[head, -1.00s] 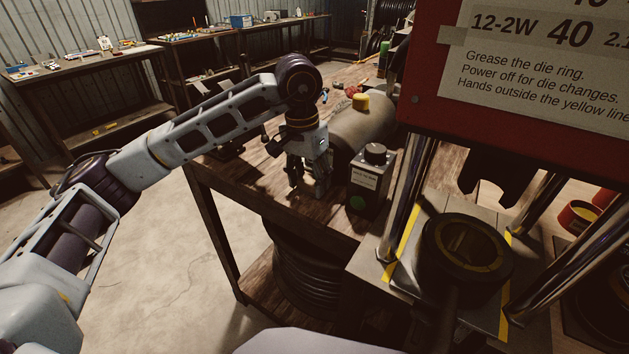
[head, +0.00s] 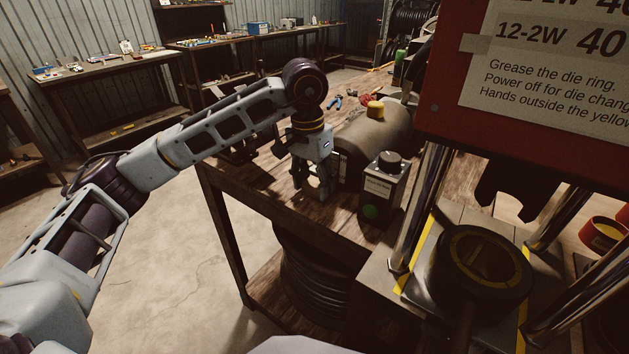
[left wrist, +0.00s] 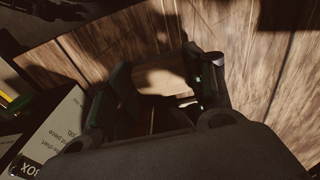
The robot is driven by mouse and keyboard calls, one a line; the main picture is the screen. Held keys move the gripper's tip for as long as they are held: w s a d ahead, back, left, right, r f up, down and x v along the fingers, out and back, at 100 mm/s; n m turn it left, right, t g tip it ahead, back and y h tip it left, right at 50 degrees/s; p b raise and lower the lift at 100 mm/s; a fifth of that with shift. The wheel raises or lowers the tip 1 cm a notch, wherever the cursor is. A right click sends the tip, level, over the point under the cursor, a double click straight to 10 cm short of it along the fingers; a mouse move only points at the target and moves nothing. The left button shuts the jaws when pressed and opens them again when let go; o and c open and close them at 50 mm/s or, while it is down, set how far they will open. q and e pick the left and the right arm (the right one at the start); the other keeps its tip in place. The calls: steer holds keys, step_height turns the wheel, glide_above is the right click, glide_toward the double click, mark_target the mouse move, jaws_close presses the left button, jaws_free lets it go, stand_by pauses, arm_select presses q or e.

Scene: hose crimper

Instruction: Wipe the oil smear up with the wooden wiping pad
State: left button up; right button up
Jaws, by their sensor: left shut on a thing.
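The wooden wiping pad (left wrist: 166,78) shows as a pale block in the left wrist view, between the fingertips. My left gripper (head: 313,188) points down, low over the wooden bench top (head: 262,199) near its front edge, left of a grey control box. It is shut on the pad; its fingers also show in the left wrist view (left wrist: 164,84). In the head view the pad is too dark and covered to make out. I cannot pick out the oil smear for certain; dark patches around the gripper may be shadow. My right gripper is not in view.
The grey control box (head: 381,188) stands close right of my left gripper. A grey cylinder (head: 372,138) with a yellow cap (head: 375,110) lies behind. The crimper's posts and dark die ring (head: 480,268) are at the right. Blue-handled pliers (head: 335,102) lie farther back.

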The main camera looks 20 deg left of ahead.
arm_select(q)
steer(key=shift+r+p, duration=2.1)
steer(key=shift+r, duration=1.9)
steer(key=shift+f, duration=0.1)
